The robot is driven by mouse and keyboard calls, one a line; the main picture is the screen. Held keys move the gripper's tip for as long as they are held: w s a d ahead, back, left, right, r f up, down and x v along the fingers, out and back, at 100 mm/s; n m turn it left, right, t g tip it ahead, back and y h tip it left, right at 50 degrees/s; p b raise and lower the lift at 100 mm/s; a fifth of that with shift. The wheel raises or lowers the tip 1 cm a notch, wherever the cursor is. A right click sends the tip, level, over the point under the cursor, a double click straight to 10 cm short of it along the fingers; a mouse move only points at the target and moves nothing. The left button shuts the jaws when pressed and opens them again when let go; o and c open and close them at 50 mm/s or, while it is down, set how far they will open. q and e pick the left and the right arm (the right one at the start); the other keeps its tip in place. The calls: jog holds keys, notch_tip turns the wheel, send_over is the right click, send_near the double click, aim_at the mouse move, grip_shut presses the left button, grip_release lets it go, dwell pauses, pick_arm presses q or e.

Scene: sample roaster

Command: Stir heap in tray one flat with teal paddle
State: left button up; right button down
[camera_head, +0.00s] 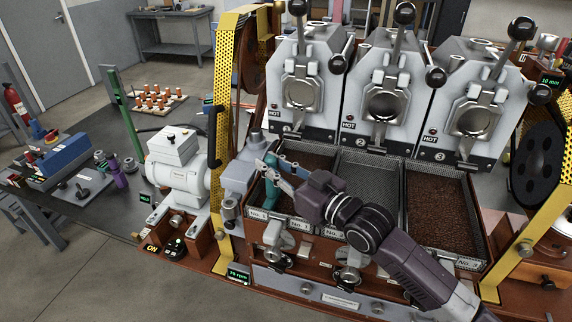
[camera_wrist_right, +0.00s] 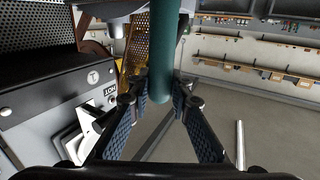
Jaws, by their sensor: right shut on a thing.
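My right gripper (camera_head: 274,171) is at the left side of tray one (camera_head: 257,209), labelled No. 1. It is shut on the teal paddle (camera_head: 271,188), which stands roughly upright over the left part of the tray. In the right wrist view the paddle's teal handle (camera_wrist_right: 165,50) shows between the gripper's two blue ribbed fingers (camera_wrist_right: 160,92). Brown beans (camera_head: 312,162) show at the back of tray one. My gripper and arm hide much of its front and right, so the heap's shape and the paddle's lower end cannot be made out clearly. My left gripper is not in view.
Tray two (camera_head: 372,168) beside it shows bare mesh. Tray three (camera_head: 407,207) holds dark brown beans. Three white roaster units marked HOT (camera_head: 303,85) stand close behind the trays. A yellow perforated guard (camera_head: 224,100) and a white motor (camera_head: 180,165) stand to the left.

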jog(key=shift+w+a, duration=0.3)
jog(key=shift+a, duration=0.65)
notch_tip(320, 180, up, 6)
jog(key=p, duration=0.5)
